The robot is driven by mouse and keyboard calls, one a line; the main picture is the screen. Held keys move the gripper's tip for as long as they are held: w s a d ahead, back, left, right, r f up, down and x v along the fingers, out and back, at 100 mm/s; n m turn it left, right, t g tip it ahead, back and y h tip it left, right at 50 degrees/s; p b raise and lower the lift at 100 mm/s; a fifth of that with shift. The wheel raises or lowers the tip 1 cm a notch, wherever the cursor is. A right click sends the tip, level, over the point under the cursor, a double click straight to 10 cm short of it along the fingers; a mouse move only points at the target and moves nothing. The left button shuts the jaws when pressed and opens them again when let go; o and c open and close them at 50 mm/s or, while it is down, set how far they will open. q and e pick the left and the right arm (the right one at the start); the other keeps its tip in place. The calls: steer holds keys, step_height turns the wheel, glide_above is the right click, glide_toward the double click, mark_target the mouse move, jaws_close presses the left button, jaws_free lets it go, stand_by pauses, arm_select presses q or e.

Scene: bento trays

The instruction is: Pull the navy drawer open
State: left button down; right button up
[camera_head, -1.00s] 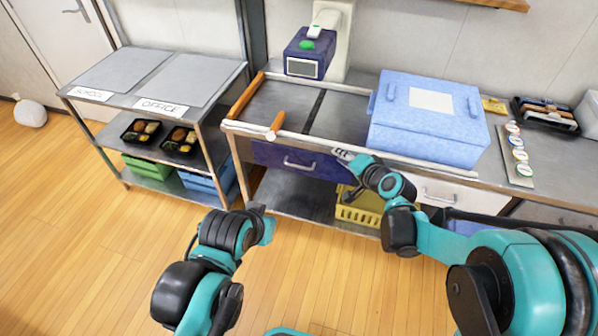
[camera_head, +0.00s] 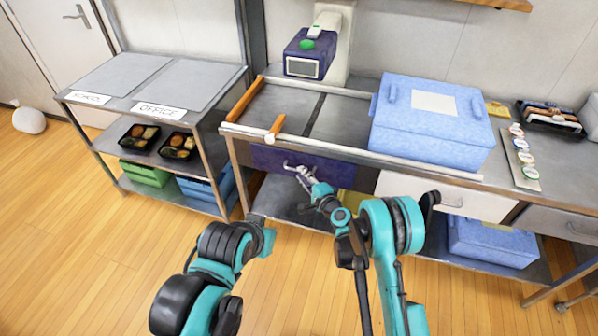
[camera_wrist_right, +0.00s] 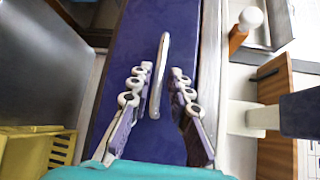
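The navy drawer (camera_head: 337,172) is under the counter, and its front looks flush with the counter front. Its pale bar handle (camera_wrist_right: 160,72) stands out from the navy face in the right wrist view. My right gripper (camera_head: 303,171) is at the handle. In the wrist view its two fingers (camera_wrist_right: 158,92) are open, one on each side of the handle, with gaps between fingers and bar. The gripper hides part of the drawer front in the head view. My left gripper (camera_head: 263,226) hangs low in front of the counter, away from the drawer; its fingers are not clear.
A white drawer (camera_head: 400,188) is to the right. A yellow crate (camera_wrist_right: 62,150) is below. A shelf with food trays (camera_head: 178,147) stands left. The floor in front is clear.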

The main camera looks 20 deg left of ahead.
steer(key=shift+b+x, duration=0.35)
steer(key=shift+x, duration=1.25)
jaws_close()
